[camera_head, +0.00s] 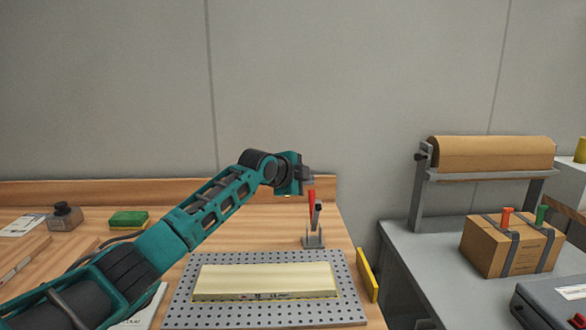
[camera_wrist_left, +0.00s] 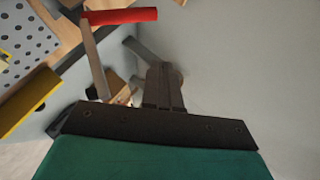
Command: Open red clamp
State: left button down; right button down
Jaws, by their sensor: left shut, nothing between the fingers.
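The red clamp (camera_head: 312,209) stands on a small grey base (camera_head: 313,240) at the back right of the perforated plate, its red handle pointing up. In the left wrist view the red handle (camera_wrist_left: 120,16) lies across the top left, with its grey metal arm below it. My left gripper (camera_head: 308,174) is at the top of the handle in the head view. In the left wrist view the left gripper (camera_wrist_left: 165,88) has its fingers together, with nothing between them, and the handle is off to their upper left. I cannot tell whether they touch it. My right gripper is not in view.
A pale board (camera_head: 265,281) lies on the perforated plate (camera_head: 180,305). A yellow block (camera_head: 367,274) is at the plate's right edge. A green sponge (camera_head: 128,220) and a grey weight (camera_head: 65,217) are at left. A strapped box (camera_head: 500,255) and paper roll (camera_head: 491,153) are at right.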

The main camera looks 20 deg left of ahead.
pick_arm(q)
jog(key=s+r, duration=0.1)
jog(key=s+a+r, duration=0.1)
jog(key=s+r, duration=0.1)
jog(key=s, duration=0.1)
jog(key=shift+s+a+r, duration=0.1)
jog(key=shift+a+r, duration=0.2)
jog(key=shift+r, duration=0.1)
